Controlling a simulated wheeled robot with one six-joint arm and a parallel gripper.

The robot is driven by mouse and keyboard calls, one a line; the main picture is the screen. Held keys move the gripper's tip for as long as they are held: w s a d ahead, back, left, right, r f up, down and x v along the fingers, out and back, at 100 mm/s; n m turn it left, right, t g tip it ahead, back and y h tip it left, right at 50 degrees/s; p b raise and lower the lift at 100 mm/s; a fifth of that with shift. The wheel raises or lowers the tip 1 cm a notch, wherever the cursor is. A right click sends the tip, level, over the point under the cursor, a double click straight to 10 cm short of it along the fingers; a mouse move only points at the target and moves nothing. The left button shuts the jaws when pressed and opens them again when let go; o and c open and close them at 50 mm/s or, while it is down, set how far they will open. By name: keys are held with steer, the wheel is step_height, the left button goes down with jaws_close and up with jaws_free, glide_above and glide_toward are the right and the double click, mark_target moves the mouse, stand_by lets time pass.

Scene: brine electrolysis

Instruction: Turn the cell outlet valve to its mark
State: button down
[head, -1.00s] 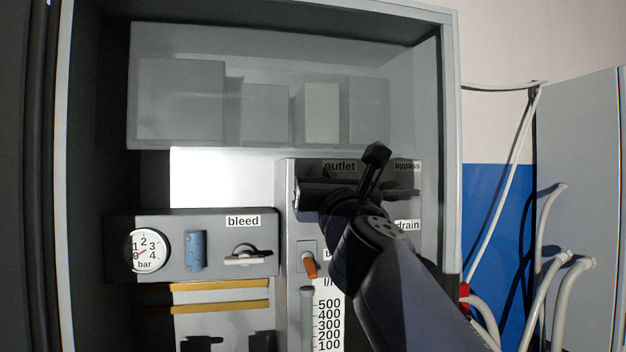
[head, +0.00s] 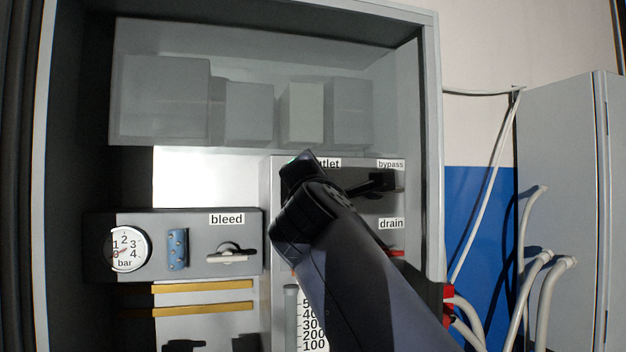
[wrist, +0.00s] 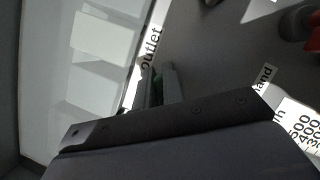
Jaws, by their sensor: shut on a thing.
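The outlet label (head: 329,163) marks the cell outlet valve at the top of the grey valve panel. In the head view my gripper (head: 297,167) is in front of that valve and covers most of it. In the wrist view the fingers (wrist: 160,85) are close together beside the outlet label (wrist: 151,47), shut on the valve's handle. The handle is almost wholly hidden between them. The valve's mark cannot be made out, nor the handle's angle against it.
The bypass valve (head: 383,181) sits close to the right of my gripper, with the drain label (head: 391,224) below it. The bleed valve (head: 232,255) and a pressure gauge (head: 127,249) are at the left. The cabinet's right wall (head: 432,150) stands beyond the bypass.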

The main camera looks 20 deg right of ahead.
steer(key=m+g, duration=0.1)
steer(key=m, duration=0.1)
steer(key=m+p, duration=0.1)
steer(key=m, duration=0.1)
steer(key=shift+d+f+m+g+h, duration=0.2)
steer(key=shift+f+m+g+h, duration=0.2)
steer(key=shift+d+f+m+g+p, duration=0.1)
steer(key=shift+f+m+g+p, duration=0.15)
steer(key=shift+m, duration=0.45)
steer(key=shift+f+m+g+p, duration=0.1)
steer(key=shift+m+g, duration=0.25)
steer(key=shift+m, duration=0.35)
steer(key=c, duration=1.5)
jaws_free()
steer(key=b+v, duration=0.3)
steer(key=v, duration=0.7)
steer(key=shift+s, duration=0.4)
steer(key=shift+w, duration=0.15)
